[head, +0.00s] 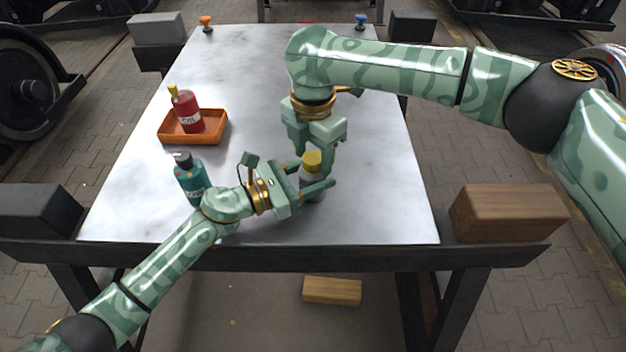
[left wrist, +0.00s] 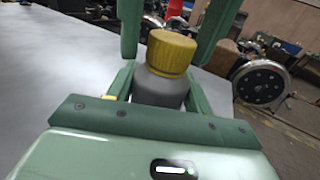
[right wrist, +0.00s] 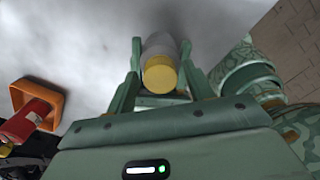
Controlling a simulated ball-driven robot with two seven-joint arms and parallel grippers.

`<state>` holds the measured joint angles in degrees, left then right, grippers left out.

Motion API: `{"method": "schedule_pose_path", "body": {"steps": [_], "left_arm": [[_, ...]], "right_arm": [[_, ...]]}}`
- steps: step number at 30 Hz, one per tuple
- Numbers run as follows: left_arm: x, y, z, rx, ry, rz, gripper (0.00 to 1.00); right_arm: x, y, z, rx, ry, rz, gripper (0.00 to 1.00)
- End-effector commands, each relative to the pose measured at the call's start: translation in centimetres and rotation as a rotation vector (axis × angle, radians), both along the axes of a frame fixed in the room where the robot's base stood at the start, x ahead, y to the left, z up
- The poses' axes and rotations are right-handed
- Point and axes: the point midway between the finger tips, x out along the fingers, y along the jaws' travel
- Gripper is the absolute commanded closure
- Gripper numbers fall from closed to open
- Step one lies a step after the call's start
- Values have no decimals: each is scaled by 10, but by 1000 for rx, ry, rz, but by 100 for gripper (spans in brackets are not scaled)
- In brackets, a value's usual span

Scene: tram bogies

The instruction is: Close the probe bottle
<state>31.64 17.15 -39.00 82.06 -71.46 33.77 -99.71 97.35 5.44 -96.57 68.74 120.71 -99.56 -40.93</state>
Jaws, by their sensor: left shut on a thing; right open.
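The probe bottle (head: 309,186) is grey with a yellow cap (head: 312,161) and stands upright near the table's front right. My left gripper (head: 316,190) is shut around its body from the left. The left wrist view shows the bottle (left wrist: 160,90) between the left fingers, with the yellow cap (left wrist: 172,52) on top. My right gripper (head: 314,166) points down from above, open, with its fingers on either side of the cap. In the right wrist view the cap (right wrist: 160,74) sits between the spread fingers, with gaps beside it. Whether the cap is screwed tight cannot be told.
A teal bottle (head: 191,180) with a dark cap stands left of my left gripper. A red bottle (head: 186,112) with a yellow spout stands in an orange tray (head: 218,127). Orange (head: 206,23) and blue (head: 361,21) knobs mark the back edge. The table's (head: 385,205) right front is clear.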

Motion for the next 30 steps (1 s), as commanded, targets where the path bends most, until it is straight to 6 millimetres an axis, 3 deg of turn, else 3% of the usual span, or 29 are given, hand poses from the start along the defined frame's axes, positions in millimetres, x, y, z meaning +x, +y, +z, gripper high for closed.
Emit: {"method": "schedule_pose_path", "body": {"steps": [1, 5, 6, 13, 22, 26, 27, 29, 30], "left_arm": [[0, 0, 0, 0, 0, 0, 100], [0, 0, 0, 0, 0, 0, 100], [0, 0, 0, 0, 0, 0, 100], [0, 0, 0, 0, -1, 0, 100], [0, 0, 0, 0, -1, -1, 100], [0, 0, 0, 0, -1, -1, 100], [0, 0, 0, 0, -1, -1, 100], [0, 0, 0, 0, -1, -1, 100], [0, 0, 0, 0, -1, -1, 100]], "right_arm": [[0, 0, 0, 0, 0, 0, 53], [0, 0, 0, 0, 0, 0, 89], [0, 0, 0, 1, 1, 0, 93], [0, 0, 0, 1, 1, -74, 93], [0, 0, 0, 2, 0, -725, 93], [0, 1, 0, 2, 1, -727, 93], [0, 1, 0, 2, 1, -727, 63], [0, 1, 0, 2, 1, -726, 46], [0, 1, 0, 2, 0, -726, 44]]}}
